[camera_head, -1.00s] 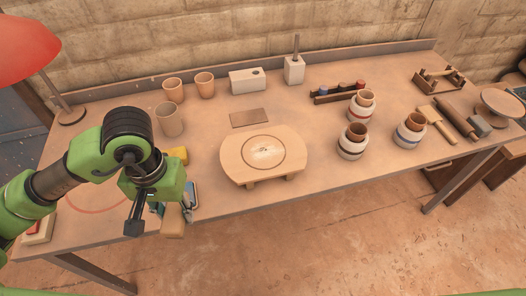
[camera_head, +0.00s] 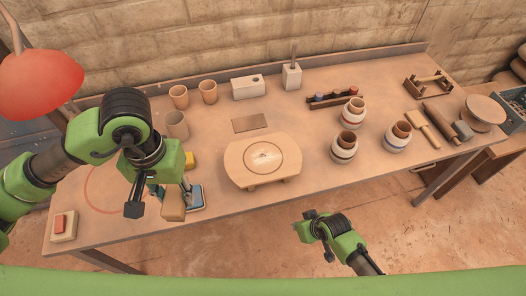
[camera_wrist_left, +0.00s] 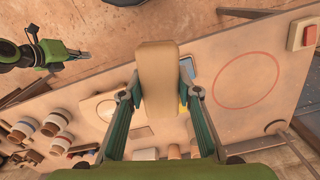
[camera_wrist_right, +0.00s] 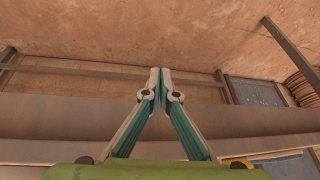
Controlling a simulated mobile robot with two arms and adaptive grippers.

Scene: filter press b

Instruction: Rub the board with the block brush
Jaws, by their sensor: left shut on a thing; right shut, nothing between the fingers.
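The left gripper (camera_head: 160,191) is shut on a tan block (camera_head: 173,207), which I take to be the block brush. In the left wrist view the block (camera_wrist_left: 158,75) stands lengthwise between the fingers; no bristles can be made out. The gripper is over the bench's front left part, left of a rounded wooden board (camera_head: 238,165) with a round disc in its middle. The block is apart from this board. A thin brown flat piece (camera_head: 250,122) lies behind it. The right gripper (camera_head: 305,226) is shut and empty in front of the bench; its closed fingertips (camera_wrist_right: 161,80) show in the right wrist view.
Cups (camera_head: 177,125) stand behind, banded jars (camera_head: 344,147) to the right. A red lamp (camera_head: 40,84) hangs at left. A red-topped box (camera_head: 63,226) sits at the front left corner.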

